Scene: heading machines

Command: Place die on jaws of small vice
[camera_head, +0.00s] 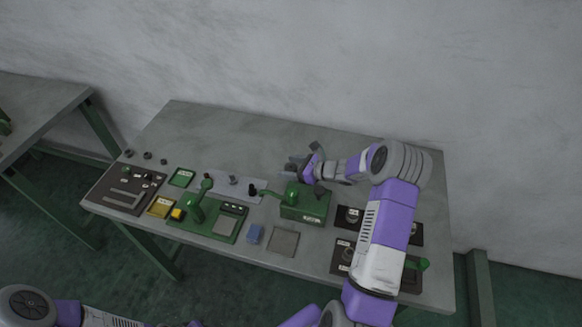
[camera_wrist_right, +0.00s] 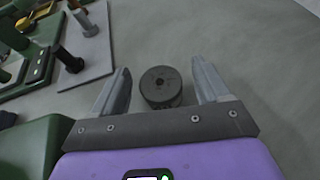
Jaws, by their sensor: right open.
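A dark round die (camera_wrist_right: 161,86) with a small hole in its top stands on the grey table in the right wrist view. My right gripper (camera_wrist_right: 161,68) is open, with one finger on each side of the die; I cannot tell whether they touch it. In the head view, my right gripper (camera_head: 298,166) is low over the table behind a green machine, and the die is hard to make out there. I cannot tell for certain which fixture is the small vice. My left arm shows only at the lower edge; its gripper is out of view.
The green lever machine (camera_head: 303,207) stands just in front of my right gripper. A grey plate (camera_head: 228,185) with upright pins lies left of it. The back strip is mostly clear.

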